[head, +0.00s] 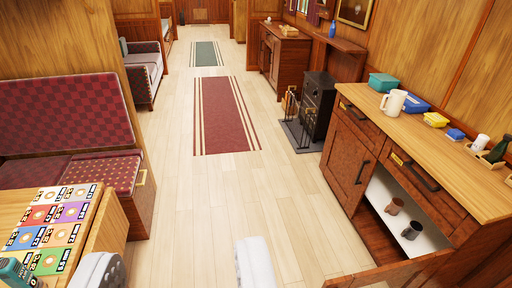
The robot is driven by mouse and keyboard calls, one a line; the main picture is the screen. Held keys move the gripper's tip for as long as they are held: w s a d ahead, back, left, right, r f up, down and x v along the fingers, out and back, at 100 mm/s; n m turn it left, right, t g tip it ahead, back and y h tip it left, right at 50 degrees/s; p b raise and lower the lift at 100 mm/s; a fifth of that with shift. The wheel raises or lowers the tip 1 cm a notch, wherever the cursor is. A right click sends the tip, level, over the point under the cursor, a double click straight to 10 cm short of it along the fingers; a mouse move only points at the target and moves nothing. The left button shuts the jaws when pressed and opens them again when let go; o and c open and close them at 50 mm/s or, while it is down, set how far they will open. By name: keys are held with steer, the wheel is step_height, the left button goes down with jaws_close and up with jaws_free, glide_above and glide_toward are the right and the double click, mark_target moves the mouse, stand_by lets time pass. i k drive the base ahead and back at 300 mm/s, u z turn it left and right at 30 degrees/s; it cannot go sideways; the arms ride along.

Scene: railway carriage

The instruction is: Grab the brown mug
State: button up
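A small brown mug (395,206) stands on the white shelf inside the open lower cabinet at the right. A dark grey mug (411,230) stands just in front of it on the same shelf. The cabinet door (392,272) hangs open toward the bottom of the picture. A pale part, likely mine, pokes in at the bottom middle, well left of the mugs. No gripper fingers can be made out, and nothing touches the mugs.
The wooden counter (425,140) above holds a white mug (394,102), boxes and small items. A black stove (316,105) stands beyond the cabinet. A table (102,235) with colourful cards and a red bench (70,115) are at left. The middle floor is clear.

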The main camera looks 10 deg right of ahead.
mark_target(393, 208)
steer(key=i, duration=3.7)
steer(key=z, duration=2.4)
